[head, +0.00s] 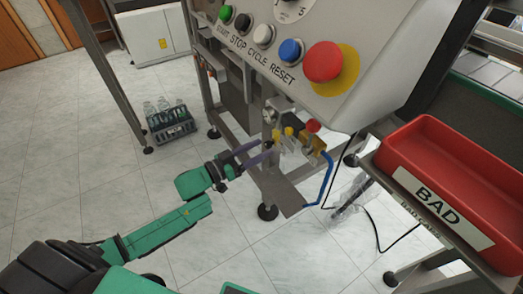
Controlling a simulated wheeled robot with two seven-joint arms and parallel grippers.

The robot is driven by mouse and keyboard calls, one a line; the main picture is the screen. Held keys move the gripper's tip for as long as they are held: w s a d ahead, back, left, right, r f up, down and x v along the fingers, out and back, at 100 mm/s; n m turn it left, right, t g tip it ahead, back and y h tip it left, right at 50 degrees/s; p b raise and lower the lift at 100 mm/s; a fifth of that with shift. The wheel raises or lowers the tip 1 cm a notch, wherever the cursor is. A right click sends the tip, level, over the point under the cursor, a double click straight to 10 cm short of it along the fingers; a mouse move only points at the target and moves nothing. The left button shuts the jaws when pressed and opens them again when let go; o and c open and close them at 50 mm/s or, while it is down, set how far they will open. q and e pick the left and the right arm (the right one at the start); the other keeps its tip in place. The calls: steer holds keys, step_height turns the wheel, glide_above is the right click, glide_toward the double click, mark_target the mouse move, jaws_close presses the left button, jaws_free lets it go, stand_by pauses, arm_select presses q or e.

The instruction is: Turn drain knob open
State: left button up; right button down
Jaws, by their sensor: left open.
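The drain assembly sits under the control panel, with small yellow parts (289,134), a red knob (313,126) and a brass-coloured block (311,150). A blue hose (327,182) curves down from its right side. I cannot tell which of these parts is the drain knob, nor how it is turned. My left gripper (262,152) reaches in from the left, its two purple fingers apart. Its fingertips are just left of the yellow parts; whether they touch anything is unclear. My right gripper does not show.
The control panel (340,96) with buttons and a large red emergency stop (324,62) overhangs the drain parts. A red BAD bin (450,185) stands at the right. A bottle crate (171,125) is on the floor at left.

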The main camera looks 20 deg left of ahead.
arm_select(q)
steer(key=shift+w+d, duration=0.4)
steer(key=shift+w, duration=0.1)
jaws_close()
